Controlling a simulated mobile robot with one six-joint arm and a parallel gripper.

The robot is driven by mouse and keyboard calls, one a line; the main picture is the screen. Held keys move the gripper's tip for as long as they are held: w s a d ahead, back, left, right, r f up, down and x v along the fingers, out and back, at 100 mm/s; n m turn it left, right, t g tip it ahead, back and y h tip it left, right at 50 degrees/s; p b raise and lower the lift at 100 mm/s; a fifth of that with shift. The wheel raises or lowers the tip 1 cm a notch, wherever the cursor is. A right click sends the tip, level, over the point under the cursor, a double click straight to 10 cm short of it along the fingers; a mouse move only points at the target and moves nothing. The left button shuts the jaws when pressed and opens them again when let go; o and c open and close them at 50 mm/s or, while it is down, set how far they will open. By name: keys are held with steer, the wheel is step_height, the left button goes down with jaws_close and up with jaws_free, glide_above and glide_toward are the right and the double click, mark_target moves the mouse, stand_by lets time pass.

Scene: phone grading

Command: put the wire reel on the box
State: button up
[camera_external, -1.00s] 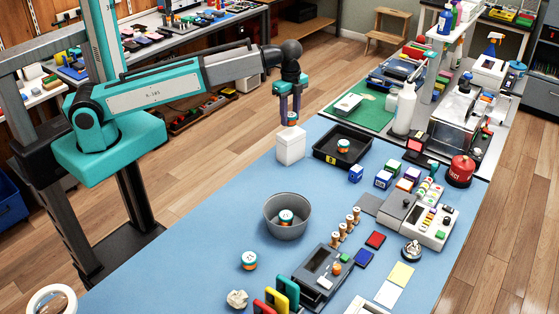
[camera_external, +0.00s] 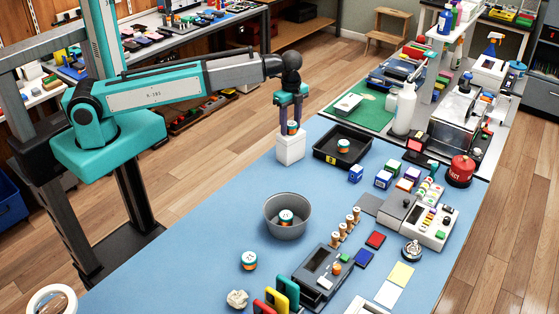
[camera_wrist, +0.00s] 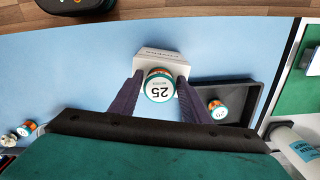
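A wire reel (camera_external: 292,128), orange and teal with a white label, stands upright on top of the white box (camera_external: 290,151). In the wrist view the reel (camera_wrist: 159,86) shows the number 25 on its top and sits on the box (camera_wrist: 162,58). My gripper (camera_external: 291,133) is lowered over the box with one finger on each side of the reel. In the wrist view the fingers (camera_wrist: 158,80) are open, with a narrow gap on both sides of the reel. The reel's underside is hidden.
A black tray (camera_external: 322,157) with another reel (camera_external: 343,145) is close to the box on the right. A grey bowl (camera_external: 273,230) holds a reel (camera_external: 286,216), and one more reel (camera_external: 248,260) lies on the blue table. The mat left of the box is clear.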

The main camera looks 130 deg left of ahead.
mark_target(291, 123)
steer(key=shift+o, duration=0.9)
steer(key=shift+r, duration=0.1)
step_height(291, 123, up, 12)
steer(key=b, duration=0.2)
steer(key=shift+b, duration=0.35)
stand_by(0.5)
steer(key=shift+f+p, duration=1)
steer(key=shift+f, duration=3.4)
